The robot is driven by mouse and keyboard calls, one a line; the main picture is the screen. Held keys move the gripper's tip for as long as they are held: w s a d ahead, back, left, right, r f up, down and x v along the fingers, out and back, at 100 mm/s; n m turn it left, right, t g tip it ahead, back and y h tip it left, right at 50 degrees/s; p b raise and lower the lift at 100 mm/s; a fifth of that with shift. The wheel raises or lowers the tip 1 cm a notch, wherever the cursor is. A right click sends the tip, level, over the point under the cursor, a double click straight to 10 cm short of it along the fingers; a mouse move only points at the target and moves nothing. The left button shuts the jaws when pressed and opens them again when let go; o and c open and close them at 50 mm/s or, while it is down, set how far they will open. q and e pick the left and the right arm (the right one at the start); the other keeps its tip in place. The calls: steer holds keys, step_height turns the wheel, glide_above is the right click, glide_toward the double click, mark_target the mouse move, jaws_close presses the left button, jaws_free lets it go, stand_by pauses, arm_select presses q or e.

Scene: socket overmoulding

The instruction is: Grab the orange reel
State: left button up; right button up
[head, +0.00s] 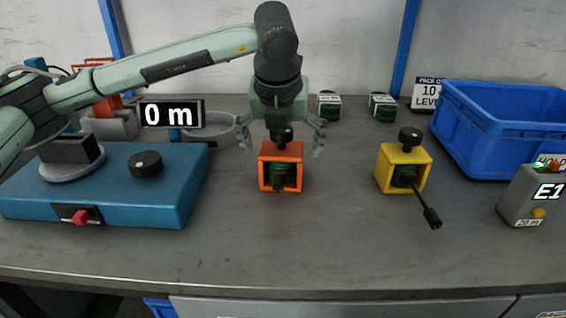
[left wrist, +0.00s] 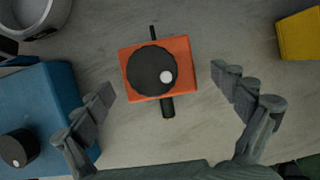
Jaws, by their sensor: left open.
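The orange reel (head: 268,182) is a square orange block with a dark green-black spool in its front opening and a black knob on top. It stands upright mid-table. In the left wrist view the orange reel (left wrist: 187,72) shows from above, its round black knob bearing a white dot. My left gripper (head: 281,146) points down over the orange reel, fingers spread wide to either side of it. In the left wrist view the left gripper (left wrist: 164,88) shows clear gaps between both fingers and the block. The knob is partly hidden by the gripper in the head view. My right gripper is not in view.
A yellow reel (head: 385,180) with a trailing black plug stands to the right. A blue machine (head: 150,205) with a 0 m display (head: 170,114) is at left. A blue crate (head: 490,140) and grey E1 box (head: 518,208) are at right. The front table strip is clear.

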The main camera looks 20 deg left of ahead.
mark_target(281, 151)
arm_select(q)
steer(key=x, duration=0.4)
steer(key=shift+a+f, duration=0.1)
steer(key=shift+f, duration=0.05)
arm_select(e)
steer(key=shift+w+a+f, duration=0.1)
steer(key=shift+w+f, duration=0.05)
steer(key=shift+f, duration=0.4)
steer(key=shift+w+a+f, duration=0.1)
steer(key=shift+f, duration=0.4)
arm_select(q)
steer(key=shift+c, duration=0.5)
steer(key=c, duration=1.4)
